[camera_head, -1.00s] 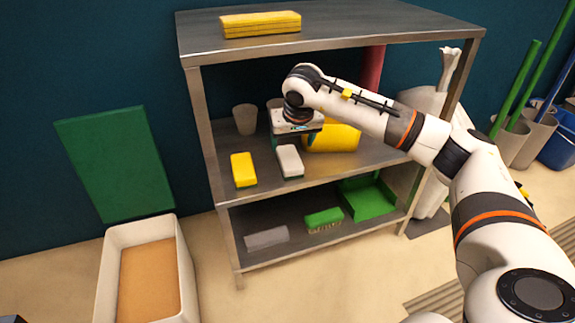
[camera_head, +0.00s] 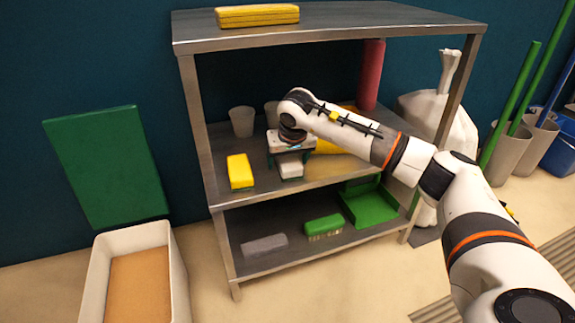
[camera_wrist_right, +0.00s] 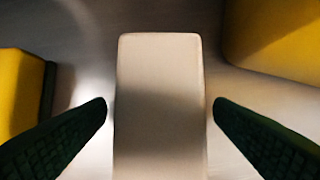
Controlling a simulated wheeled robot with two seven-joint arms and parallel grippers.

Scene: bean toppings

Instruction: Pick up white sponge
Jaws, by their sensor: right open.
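The white sponge (camera_head: 291,171) lies on the middle shelf, partly hidden under my right gripper in the head view. In the right wrist view the sponge (camera_wrist_right: 160,100) fills the middle of the picture. My right gripper (camera_wrist_right: 160,108) is open, with one dark green finger on each side of the sponge and a visible gap between each finger and the sponge. In the head view the right gripper (camera_head: 291,158) points down over the sponge. My left gripper is not in view.
A yellow sponge (camera_head: 240,171) lies left of the white one. A yellow object (camera_head: 335,145) lies close on the right, partly behind my arm. Cups (camera_head: 242,121) stand behind. The top shelf (camera_head: 345,22) is overhead; a green dustpan (camera_head: 370,205) sits on the lower shelf.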

